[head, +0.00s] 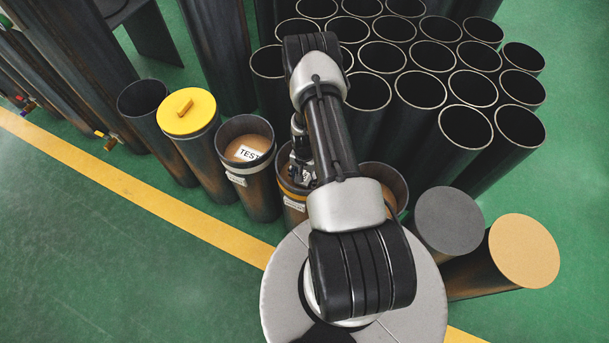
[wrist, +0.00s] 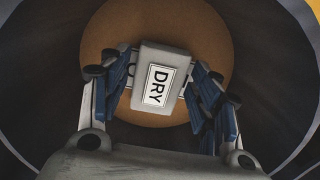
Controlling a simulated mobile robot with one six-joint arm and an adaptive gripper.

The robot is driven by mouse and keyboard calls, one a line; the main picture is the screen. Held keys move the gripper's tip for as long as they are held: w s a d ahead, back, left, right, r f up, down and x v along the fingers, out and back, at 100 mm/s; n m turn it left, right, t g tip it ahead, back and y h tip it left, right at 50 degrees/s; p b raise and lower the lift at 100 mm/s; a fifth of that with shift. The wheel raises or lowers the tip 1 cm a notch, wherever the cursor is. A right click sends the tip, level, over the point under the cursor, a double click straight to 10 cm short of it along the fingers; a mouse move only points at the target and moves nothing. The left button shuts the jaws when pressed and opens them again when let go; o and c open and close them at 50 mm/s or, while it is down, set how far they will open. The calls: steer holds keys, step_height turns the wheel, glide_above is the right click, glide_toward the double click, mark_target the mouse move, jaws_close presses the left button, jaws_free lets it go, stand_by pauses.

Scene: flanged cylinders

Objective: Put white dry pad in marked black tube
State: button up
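The white pad (wrist: 181,60) with the word DRY on its label sits between the two fingers of my gripper (wrist: 163,65) in the wrist view. The fingertips appear shut on its sides. Behind the pad is a brown disc (wrist: 112,35) inside a dark tube (wrist: 50,50), with a label partly hidden by the pad. In the head view, my gripper (head: 302,165) points down over the mouth of a black tube with a yellow band and a white label (head: 294,205). My arm hides much of this tube, and the pad's depth in it is unclear.
To the left stand a tube holding a TEST pad (head: 247,153), a tube with a yellow lid (head: 187,111) and an open tube (head: 143,97). Grey (head: 449,220) and tan (head: 524,250) capped cylinders stand right. Several open black tubes (head: 420,88) crowd the back.

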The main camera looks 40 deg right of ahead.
steer(key=shift+o, duration=0.5)
steer(key=shift+r, duration=0.1)
steer(key=shift+r+p, duration=0.3)
steer(key=shift+p, duration=0.05)
steer(key=w+a+r+n+t+p, duration=0.1)
steer(key=w+a+r+n+p, duration=0.15)
steer(key=r, duration=1.15)
steer(key=w+a+r+n+p, duration=0.1)
steer(key=a+r, duration=0.3)
steer(key=r, duration=1)
steer(key=w+a+r+n+t+p, duration=0.1)
steer(key=w+a+r+n, duration=0.15)
steer(key=r, duration=1.15)
steer(key=s+a+r+n+t, duration=0.1)
steer(key=s+a+r+n, duration=0.1)
steer(key=s+a+r, duration=0.35)
steer(key=s+a+r+n, duration=0.2)
steer(key=s+a+r, duration=0.1)
steer(key=r, duration=0.5)
steer(key=s+a+r+n, duration=0.1)
steer(key=s+a+r, duration=0.1)
steer(key=s, duration=0.4)
steer(key=s+a+r+n+t, duration=0.1)
steer(key=s+a+r+n, duration=0.1)
steer(key=s, duration=0.4)
steer(key=shift+a+r+n+t, duration=0.3)
steer(key=shift+a+r, duration=0.2)
steer(key=shift+a, duration=0.4)
